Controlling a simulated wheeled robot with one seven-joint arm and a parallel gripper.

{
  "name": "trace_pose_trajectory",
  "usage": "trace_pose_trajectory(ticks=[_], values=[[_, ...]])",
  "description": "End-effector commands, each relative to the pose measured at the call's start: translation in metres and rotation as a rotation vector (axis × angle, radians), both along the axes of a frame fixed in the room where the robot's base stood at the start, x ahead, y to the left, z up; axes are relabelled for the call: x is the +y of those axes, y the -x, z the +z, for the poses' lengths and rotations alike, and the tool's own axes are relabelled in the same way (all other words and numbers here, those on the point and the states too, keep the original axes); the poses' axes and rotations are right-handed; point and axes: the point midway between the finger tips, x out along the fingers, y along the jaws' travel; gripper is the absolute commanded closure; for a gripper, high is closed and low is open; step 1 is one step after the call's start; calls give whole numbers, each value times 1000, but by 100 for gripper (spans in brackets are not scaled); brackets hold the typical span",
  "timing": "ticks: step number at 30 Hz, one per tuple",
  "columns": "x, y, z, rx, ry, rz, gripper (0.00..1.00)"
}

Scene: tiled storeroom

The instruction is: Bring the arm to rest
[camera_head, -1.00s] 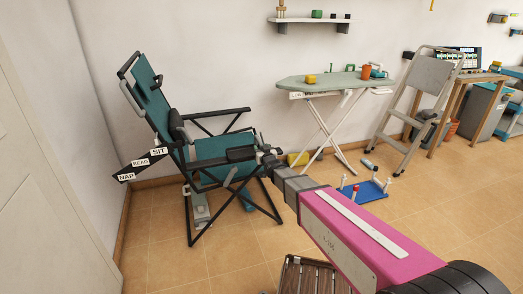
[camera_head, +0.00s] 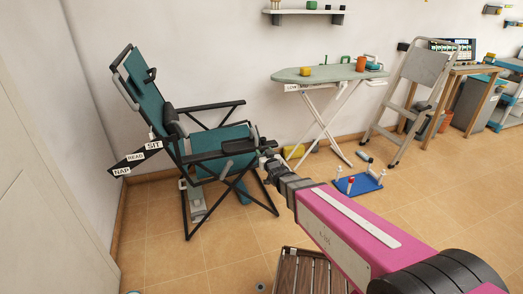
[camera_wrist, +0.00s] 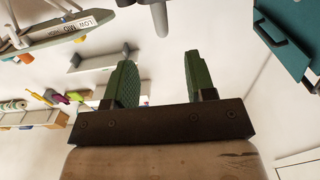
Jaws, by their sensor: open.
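My gripper (camera_head: 268,152) is at the end of my outstretched pink arm, in front of the right armrest of a teal folding chair. In the wrist view its two green fingers (camera_wrist: 157,82) stand well apart with nothing between them. The teal chair (camera_head: 147,82) has a dark frame and side labels reading SIT, READ and NAP. Part of the chair also shows at the upper right of the wrist view (camera_wrist: 290,35). From the head view I cannot tell whether the gripper touches the armrest.
An ironing board (camera_head: 325,74) with small items stands behind, a grey step ladder (camera_head: 420,85) to its right. A blue tray-like base (camera_head: 360,185) lies on the floor. A slatted wooden piece (camera_head: 305,272) is low in front. A wall shelf (camera_head: 305,12) hangs above. Open tiled floor lies left of centre.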

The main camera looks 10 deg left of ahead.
Motion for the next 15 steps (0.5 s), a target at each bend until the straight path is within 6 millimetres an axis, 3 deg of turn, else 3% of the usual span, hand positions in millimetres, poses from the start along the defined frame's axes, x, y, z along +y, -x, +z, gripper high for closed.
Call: trace_pose_trajectory(ticks=[11,15], values=[[-3,1,-1,5,3,-3,50],[-24,-4,-8,64,39,-38,50]])
